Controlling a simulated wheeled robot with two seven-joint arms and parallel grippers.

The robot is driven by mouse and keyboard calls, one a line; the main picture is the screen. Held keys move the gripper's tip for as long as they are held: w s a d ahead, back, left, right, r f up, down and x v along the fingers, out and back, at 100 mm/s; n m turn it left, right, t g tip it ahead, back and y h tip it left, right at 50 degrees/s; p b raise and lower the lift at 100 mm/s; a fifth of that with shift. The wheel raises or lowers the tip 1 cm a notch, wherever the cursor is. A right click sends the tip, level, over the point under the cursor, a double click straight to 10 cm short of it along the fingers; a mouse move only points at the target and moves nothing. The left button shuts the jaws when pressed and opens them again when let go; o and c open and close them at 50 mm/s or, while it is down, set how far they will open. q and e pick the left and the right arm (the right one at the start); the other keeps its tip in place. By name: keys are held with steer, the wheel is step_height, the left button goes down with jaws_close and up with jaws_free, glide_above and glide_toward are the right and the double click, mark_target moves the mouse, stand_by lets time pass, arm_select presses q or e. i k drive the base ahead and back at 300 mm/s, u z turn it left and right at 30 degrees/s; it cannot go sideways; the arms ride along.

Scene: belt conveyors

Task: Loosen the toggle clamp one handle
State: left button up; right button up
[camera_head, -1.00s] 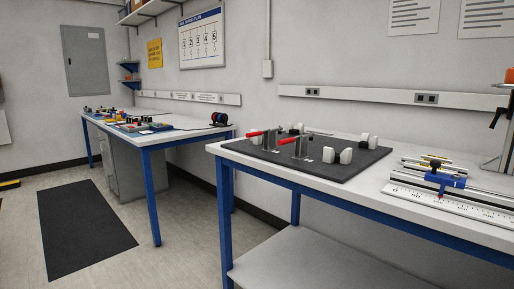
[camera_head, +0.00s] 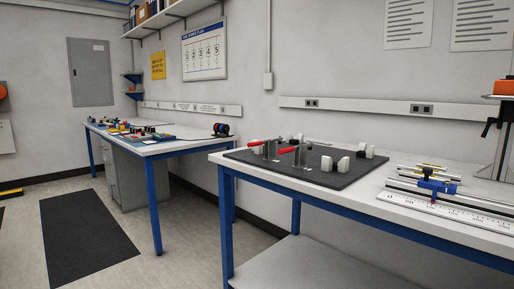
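Two toggle clamps with red handles stand on a black mat (camera_head: 310,178) on the near white bench. One clamp (camera_head: 268,149) is at the left, its red handle (camera_head: 256,143) pointing left. The other clamp (camera_head: 300,156) stands to its right and nearer, its red handle (camera_head: 287,150) also pointing left. Both handles look close to level. I cannot tell which of the two is clamp one. White blocks (camera_head: 343,165) stand on the mat beside the clamps. Neither of my grippers shows in the view.
A rail with a blue carriage (camera_head: 437,187) and a ruler lies on the bench's right part. A second blue-legged bench (camera_head: 160,146) with small parts stands at the left. The floor with a dark mat (camera_head: 88,232) is open at the lower left.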

mark_target(254, 143)
steer(key=u, duration=1.05)
steer(key=i, duration=1.6)
steer(key=z, duration=0.65)
